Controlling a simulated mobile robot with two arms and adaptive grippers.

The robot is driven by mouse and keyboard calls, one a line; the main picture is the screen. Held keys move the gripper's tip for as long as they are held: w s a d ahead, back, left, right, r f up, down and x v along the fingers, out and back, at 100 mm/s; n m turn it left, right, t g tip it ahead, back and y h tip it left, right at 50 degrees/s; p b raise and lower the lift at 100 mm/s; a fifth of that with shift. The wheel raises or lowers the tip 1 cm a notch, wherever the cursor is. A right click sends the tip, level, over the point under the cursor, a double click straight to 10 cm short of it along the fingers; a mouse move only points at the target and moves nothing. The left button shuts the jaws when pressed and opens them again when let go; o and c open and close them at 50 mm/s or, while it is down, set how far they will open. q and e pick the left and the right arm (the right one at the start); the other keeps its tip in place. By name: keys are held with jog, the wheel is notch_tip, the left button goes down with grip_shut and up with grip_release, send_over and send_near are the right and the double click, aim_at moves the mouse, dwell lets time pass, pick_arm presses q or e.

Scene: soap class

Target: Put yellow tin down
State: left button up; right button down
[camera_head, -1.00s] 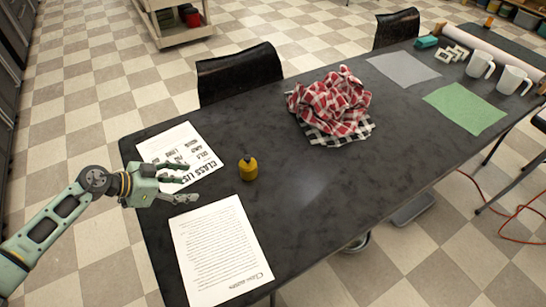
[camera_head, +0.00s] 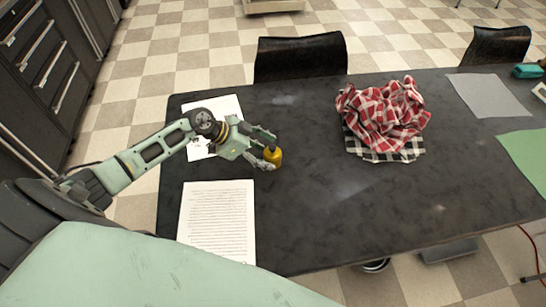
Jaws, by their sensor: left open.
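The yellow tin (camera_head: 275,157), small with a dark top, stands upright on the dark table (camera_head: 330,222). My left gripper (camera_head: 268,153) is open, with its fingers right at the tin's left side. The fingers hide part of the tin, and I cannot tell whether they touch it. My right gripper is not in view.
A printed page (camera_head: 217,222) lies near the table's front left, and another sheet (camera_head: 205,107) lies partly under my arm. A crumpled red checked cloth (camera_head: 385,112) lies on a black-and-white one. Black chairs (camera_head: 300,57) stand behind. The table's middle is clear.

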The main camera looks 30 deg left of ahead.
pick_arm(q)
jog(key=shift+x, duration=0.9)
jog(key=c, duration=1.4)
jog(key=shift+r, duration=0.1)
jog(key=shift+c, duration=0.5)
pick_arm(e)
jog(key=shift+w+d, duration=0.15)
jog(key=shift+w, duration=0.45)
